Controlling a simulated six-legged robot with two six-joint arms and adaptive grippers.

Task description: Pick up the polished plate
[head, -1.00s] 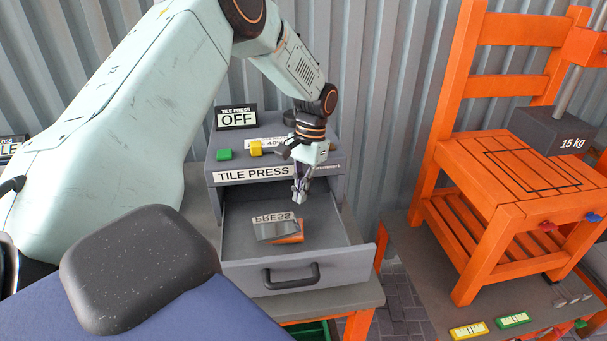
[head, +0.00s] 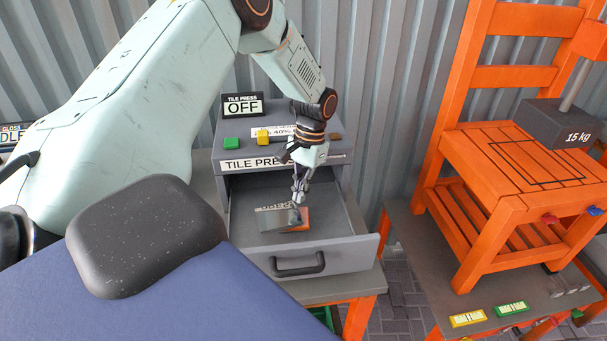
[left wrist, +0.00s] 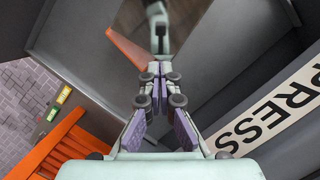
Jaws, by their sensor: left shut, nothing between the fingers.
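The polished plate (head: 277,221) is a shiny, mirror-like piece lying in the open drawer (head: 335,257) of the tile press. An orange piece (head: 304,220) shows at its right edge; I cannot tell whether it is separate. My left gripper (head: 299,198) is shut and empty, pointing down just above the plate's far edge; contact cannot be told. In the left wrist view the shut fingertips (left wrist: 160,70) point at the plate (left wrist: 187,25), which mirrors the gripper. The orange piece (left wrist: 133,47) lies to the left there. My right gripper is not in view.
The tile press (head: 235,158) has an OFF sign (head: 242,106) and green and yellow buttons on top. The drawer walls and front handle (head: 298,266) surround the plate.

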